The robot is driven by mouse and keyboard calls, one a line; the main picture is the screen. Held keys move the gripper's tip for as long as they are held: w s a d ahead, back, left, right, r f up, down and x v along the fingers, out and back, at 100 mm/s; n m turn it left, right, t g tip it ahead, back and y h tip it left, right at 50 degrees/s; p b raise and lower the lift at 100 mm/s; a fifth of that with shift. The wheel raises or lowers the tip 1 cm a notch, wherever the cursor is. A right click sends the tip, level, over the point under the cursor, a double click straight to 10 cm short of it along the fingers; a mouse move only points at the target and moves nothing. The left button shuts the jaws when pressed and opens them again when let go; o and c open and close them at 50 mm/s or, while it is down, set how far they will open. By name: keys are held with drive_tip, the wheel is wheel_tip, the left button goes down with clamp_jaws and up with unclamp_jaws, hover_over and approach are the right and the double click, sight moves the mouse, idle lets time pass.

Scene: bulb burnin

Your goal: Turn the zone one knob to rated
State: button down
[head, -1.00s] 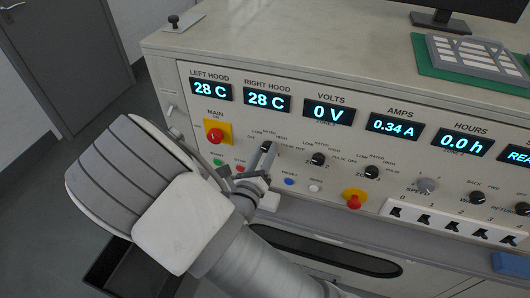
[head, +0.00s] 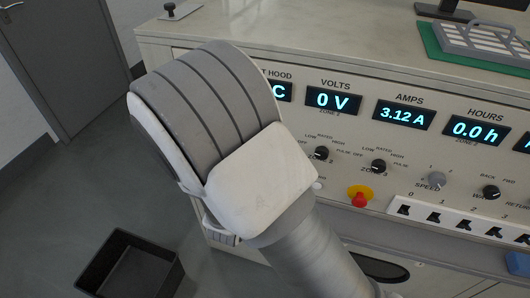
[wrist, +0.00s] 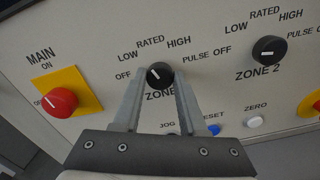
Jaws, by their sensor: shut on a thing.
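The zone one knob (wrist: 160,75) is a round black knob with a white mark, low in the middle of its dial labels in the wrist view. Its mark points up and left, about toward LOW. My gripper (wrist: 159,84) is shut on this knob, one finger on each side of it. The fingers partly cover the ZONE label below. In the head view my arm hides the zone one knob and the gripper. The AMPS display (head: 403,114) reads 3.12 A and the VOLTS display (head: 333,100) reads 0 V.
The zone 2 knob (wrist: 269,50) sits to the right. A red MAIN knob (wrist: 59,102) on a yellow plate is to the left. Blue (wrist: 214,130) and white (wrist: 253,121) buttons lie below. A red stop button (head: 360,199) and a switch row (head: 436,217) are further right.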

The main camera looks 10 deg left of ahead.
drive_tip(key=shift+f+m+b, duration=0.1)
drive_tip(key=shift+m+b, duration=1.75)
drive_tip(key=shift+m, duration=0.05)
drive_tip(key=shift+c, duration=2.2)
unclamp_jaws()
drive_tip(key=shift+s, duration=0.15)
drive_tip(key=s+a, duration=0.1)
drive_tip(key=s, duration=1.6)
drive_tip(key=shift+a+p, duration=0.15)
drive_tip(key=shift+p, duration=0.3)
